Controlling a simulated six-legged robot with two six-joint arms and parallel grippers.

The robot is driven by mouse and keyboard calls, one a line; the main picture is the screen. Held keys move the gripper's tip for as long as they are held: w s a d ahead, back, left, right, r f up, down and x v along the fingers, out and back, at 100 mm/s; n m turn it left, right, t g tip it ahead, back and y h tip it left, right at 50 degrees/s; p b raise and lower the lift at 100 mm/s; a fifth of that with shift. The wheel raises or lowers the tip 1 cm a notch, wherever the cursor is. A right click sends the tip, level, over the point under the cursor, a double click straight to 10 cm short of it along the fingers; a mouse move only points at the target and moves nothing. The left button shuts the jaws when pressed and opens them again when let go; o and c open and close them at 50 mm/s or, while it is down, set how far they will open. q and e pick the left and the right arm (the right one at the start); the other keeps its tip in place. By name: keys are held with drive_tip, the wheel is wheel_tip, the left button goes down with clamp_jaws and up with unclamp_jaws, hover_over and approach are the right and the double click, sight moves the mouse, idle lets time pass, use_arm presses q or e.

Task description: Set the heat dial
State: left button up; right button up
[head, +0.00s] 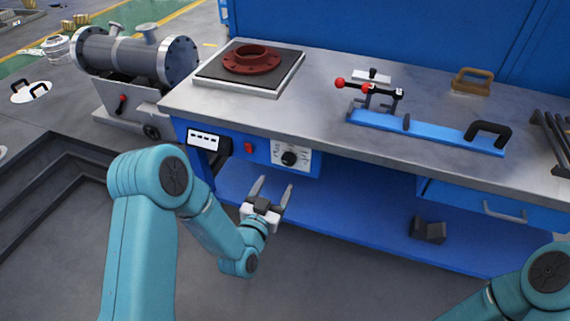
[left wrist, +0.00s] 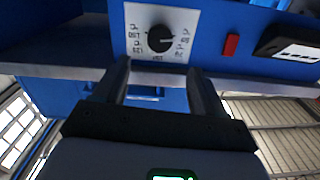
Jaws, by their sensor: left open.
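The heat dial (head: 289,158) is a round black knob on a white marked plate on the blue front of the workbench. It also shows in the left wrist view (left wrist: 160,39), near the top, beyond my fingertips. The small marks on the plate are too blurred to read. My left gripper (head: 272,186) is open and empty, just below and in front of the dial, with its fingers pointing up toward it. In the left wrist view its two dark fingers (left wrist: 158,78) stand apart, not touching the dial. My right gripper is out of view; only part of my right arm shows.
A red switch (head: 249,148) and a display box (head: 206,138) sit left of the dial. On the bench top are a red flange (head: 252,60) on a dark plate, a blue clamp fixture (head: 430,130) and a brown handle (head: 471,81). A lower shelf (head: 350,220) lies below the dial.

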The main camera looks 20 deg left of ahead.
sight(288, 161)
use_arm(q)
drive_tip(key=w, duration=0.9)
drive_tip(key=shift+w+d, duration=0.2)
drive_tip(key=shift+w, duration=0.15)
drive_tip(key=c, duration=1.1)
drive_tip(key=shift+o, duration=0.2)
